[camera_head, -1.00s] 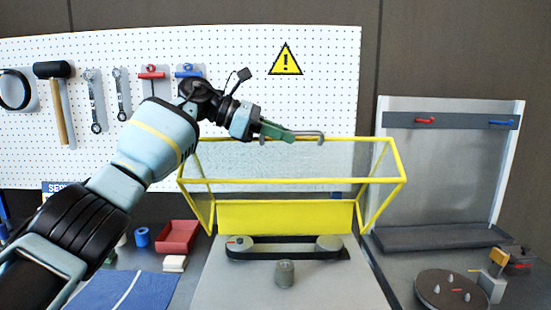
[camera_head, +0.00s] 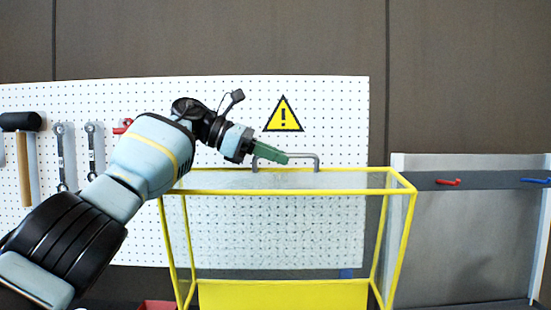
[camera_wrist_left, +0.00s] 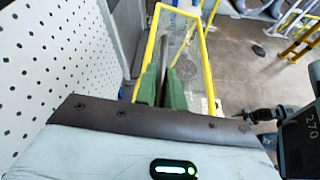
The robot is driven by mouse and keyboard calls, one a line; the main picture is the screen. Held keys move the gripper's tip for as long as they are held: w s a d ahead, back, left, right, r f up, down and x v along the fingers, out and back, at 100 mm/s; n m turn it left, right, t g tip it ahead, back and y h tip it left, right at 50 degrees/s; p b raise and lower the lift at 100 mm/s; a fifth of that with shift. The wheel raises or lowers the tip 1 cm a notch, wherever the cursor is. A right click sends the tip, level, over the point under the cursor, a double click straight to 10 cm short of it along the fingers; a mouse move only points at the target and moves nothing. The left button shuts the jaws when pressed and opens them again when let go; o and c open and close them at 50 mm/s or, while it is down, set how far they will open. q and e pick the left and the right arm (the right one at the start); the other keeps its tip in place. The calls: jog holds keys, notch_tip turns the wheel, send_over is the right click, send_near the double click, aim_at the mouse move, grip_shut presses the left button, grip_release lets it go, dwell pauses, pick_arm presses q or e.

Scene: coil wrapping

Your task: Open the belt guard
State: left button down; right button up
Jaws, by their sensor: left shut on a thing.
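The belt guard (camera_head: 290,191) is a yellow frame with clear mesh-like sides and a solid yellow panel at the bottom of the head view. It stands raised in front of the pegboard, and its lower edge is out of the picture. A grey bar handle (camera_head: 318,160) sits on its far top rail. My left gripper (camera_head: 272,153) has its green fingers shut on the handle's left part. In the left wrist view the grey bar shows between the green fingers (camera_wrist_left: 164,88), with the yellow frame (camera_wrist_left: 208,60) around it.
A white pegboard (camera_head: 100,230) with hanging tools and a warning sign (camera_head: 284,116) stands behind. A grey panel (camera_head: 465,235) with red and blue hooks is at the right. The bench top and belt are out of view.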

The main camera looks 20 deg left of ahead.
pick_arm(q)
jog(key=shift+w+f, duration=0.1)
jog(key=shift+f, duration=0.2)
pick_arm(e)
jog(key=shift+s, duration=0.15)
pick_arm(q)
jog(key=c, duration=1.5)
grip_release()
jog(key=shift+r, duration=0.1)
jog(key=shift+r, duration=0.1)
